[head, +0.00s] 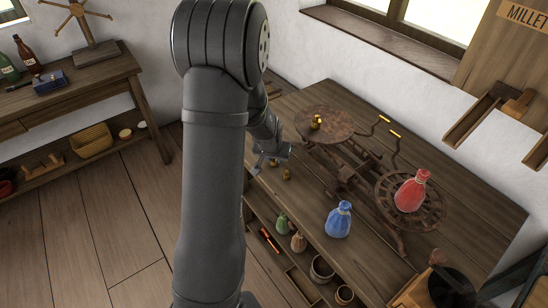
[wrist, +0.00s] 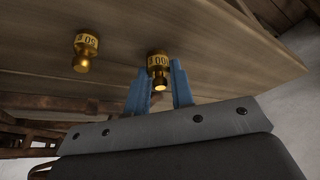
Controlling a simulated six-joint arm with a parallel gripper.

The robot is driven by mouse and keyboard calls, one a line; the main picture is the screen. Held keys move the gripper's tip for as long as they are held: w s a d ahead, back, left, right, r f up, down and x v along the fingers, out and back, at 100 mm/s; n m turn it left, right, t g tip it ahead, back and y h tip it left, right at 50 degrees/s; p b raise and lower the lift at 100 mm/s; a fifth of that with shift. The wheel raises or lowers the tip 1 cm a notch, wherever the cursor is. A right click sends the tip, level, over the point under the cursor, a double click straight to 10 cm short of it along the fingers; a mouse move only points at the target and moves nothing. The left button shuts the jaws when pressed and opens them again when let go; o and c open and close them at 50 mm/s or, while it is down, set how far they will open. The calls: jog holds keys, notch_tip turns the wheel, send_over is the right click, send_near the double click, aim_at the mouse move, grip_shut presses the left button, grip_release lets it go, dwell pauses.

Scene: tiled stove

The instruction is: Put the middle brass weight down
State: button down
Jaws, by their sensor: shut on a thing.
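My gripper (wrist: 160,88) has blue fingers shut on a brass weight (wrist: 158,63) with a pale number band, seen upside down in the wrist view. I cannot tell whether this weight touches the table or hangs just above it. A second brass weight (wrist: 86,50), banded with what looks like 50, stands apart to the left in that view. In the head view my gripper (head: 268,160) is at the table's left edge, partly behind my arm. A small brass weight (head: 286,174) shows beside it. Another brass weight (head: 316,121) sits on the scale's round plate (head: 330,130).
The wooden table (head: 300,205) also bears a blue sack (head: 339,220) and the scale's openwork pan (head: 436,214) with a red sack (head: 412,190). The scale's beam is close to the right of my gripper. Bare table lies between the weights and blue sack.

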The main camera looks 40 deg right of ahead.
jog(key=shift+f, duration=0.1)
jog(key=c, duration=1.3)
grip_release()
jog(key=shift+o, duration=0.2)
jog(key=shift+r, duration=0.5)
jog(key=v, duration=1.1)
jog(key=shift+r, duration=0.15)
jog(key=shift+s, duration=0.1)
jog(key=x, duration=1.2)
jog(key=shift+a, duration=0.15)
